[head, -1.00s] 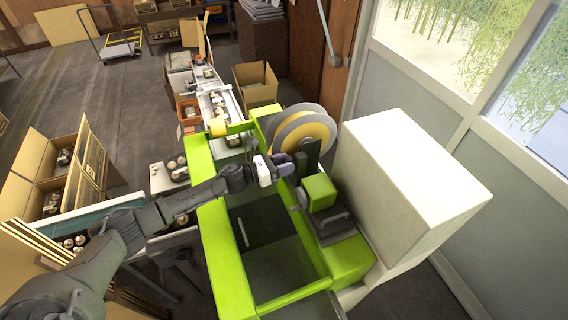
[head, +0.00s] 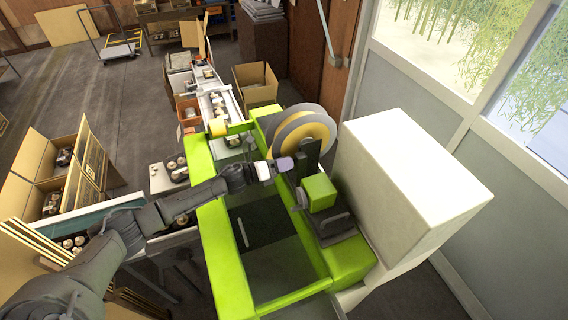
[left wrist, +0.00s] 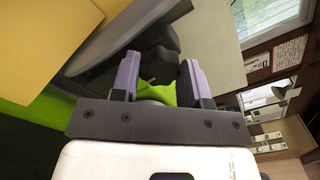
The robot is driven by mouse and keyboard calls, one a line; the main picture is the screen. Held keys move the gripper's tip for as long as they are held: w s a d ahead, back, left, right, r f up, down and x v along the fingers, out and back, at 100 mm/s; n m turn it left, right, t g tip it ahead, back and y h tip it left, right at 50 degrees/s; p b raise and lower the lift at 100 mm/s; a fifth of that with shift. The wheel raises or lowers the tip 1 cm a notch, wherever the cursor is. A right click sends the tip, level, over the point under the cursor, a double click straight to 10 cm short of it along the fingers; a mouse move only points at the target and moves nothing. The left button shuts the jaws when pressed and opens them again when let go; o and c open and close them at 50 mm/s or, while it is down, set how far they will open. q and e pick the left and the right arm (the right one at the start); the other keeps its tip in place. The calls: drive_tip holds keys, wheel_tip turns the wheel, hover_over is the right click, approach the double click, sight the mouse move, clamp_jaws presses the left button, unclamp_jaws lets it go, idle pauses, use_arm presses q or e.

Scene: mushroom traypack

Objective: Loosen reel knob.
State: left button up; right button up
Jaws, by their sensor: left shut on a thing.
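The reel (head: 308,126), a large grey disc with a yellow middle, stands upright on the green machine (head: 212,240). My left gripper (head: 290,164) is at the near side of the reel, at hub height. In the left wrist view its two lilac-grey fingers (left wrist: 160,78) are shut on the dark, lobed reel knob (left wrist: 158,64). The grey reel disc also fills the upper left of that view (left wrist: 115,35). In the head view the gripper hides the knob. My right gripper is in neither view.
A large white box-shaped housing (head: 400,190) stands right of the reel. A green block (head: 319,192) on the machine sits close below the gripper. A conveyor (head: 215,100) with trays runs away behind. Open cardboard boxes (head: 60,170) stand at the left.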

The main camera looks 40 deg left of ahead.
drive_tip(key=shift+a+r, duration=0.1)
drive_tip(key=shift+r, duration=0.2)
use_arm(q)
drive_tip(key=n+p, duration=0.3)
drive_tip(key=n, duration=1.2)
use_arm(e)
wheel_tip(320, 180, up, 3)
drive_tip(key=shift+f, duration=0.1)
use_arm(q)
drive_tip(key=shift+f+n, duration=0.1)
drive_tip(key=shift+n, duration=0.2)
drive_tip(key=o, duration=0.9)
drive_tip(key=shift+s, duration=0.1)
